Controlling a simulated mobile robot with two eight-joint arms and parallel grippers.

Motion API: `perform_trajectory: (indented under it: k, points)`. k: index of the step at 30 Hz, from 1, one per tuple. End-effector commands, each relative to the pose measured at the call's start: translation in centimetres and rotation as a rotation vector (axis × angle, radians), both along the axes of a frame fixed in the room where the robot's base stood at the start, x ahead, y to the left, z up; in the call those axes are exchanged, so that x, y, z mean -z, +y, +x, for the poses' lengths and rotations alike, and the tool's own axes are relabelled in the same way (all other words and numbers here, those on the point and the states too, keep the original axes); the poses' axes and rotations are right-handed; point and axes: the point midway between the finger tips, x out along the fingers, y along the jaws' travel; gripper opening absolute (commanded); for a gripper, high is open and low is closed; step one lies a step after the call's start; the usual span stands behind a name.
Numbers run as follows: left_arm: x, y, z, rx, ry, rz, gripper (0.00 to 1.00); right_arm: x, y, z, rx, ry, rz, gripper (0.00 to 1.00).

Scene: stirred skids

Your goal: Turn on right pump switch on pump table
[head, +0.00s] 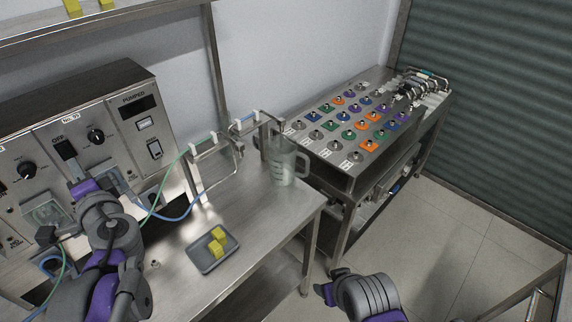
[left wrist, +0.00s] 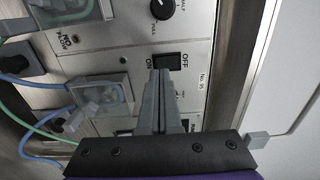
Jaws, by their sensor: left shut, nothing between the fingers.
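The metal pump panel (head: 105,165) stands at the left of the head view. A dark rocker switch (left wrist: 168,61) marked OFF and ON shows in the left wrist view, beside a black knob (left wrist: 163,8). My left gripper (left wrist: 160,76) is shut and empty, its fingertips at the ON edge of this switch; I cannot tell whether they touch it. In the head view the left gripper (head: 72,170) is below the OFF label.
A grey tray (head: 205,268) with yellow cubes is on the steel table. A clear jug (head: 283,165) stands at its right end by a metal pipe frame. Green and blue tubes cross near the left arm. A bench with coloured knobs (head: 345,125) is behind; floor is clear right.

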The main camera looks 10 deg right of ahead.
Motion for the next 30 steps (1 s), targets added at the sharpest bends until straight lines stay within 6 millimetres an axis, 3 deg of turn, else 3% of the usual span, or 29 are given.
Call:
perform_trajectory:
  k: [16,30]
  points:
    - [0.4,0.9,1.5,-0.001,0.0,0.0,0.0,-0.1,0.0,0.1,0.0,-0.001,0.0,0.61]
    - [0.4,0.9,1.5,0.0,-0.001,0.001,0.0,-0.5,0.0,0.2,0.0,-0.004,0.0,0.61]
